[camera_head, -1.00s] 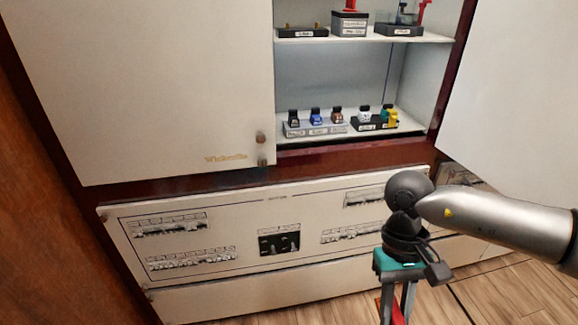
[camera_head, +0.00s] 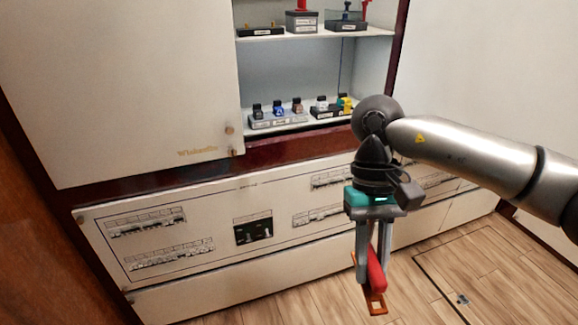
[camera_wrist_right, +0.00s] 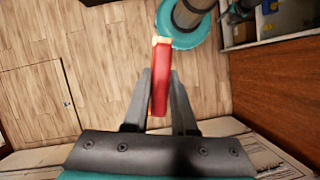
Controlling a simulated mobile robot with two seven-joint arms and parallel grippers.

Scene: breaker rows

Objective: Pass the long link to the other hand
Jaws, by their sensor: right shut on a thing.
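The long link (camera_head: 376,272) is a red bar with orange-copper end plates, the lower one showing below the fingers in the head view. My right gripper (camera_head: 373,262) points down and is shut on the link, holding it in the air in front of the lower panel. In the right wrist view the red link (camera_wrist_right: 160,85) lies between the two fingers (camera_wrist_right: 160,74), with a pale copper end sticking out past the tips. My left gripper is not in view.
A cabinet shelf (camera_head: 372,36) holds small labelled blocks and stands. Below is a white breaker panel (camera_head: 200,256) with a dark central opening (camera_head: 253,230). A white door (camera_head: 480,70) stands at the right. The wooden floor (camera_head: 440,290) below the gripper is clear.

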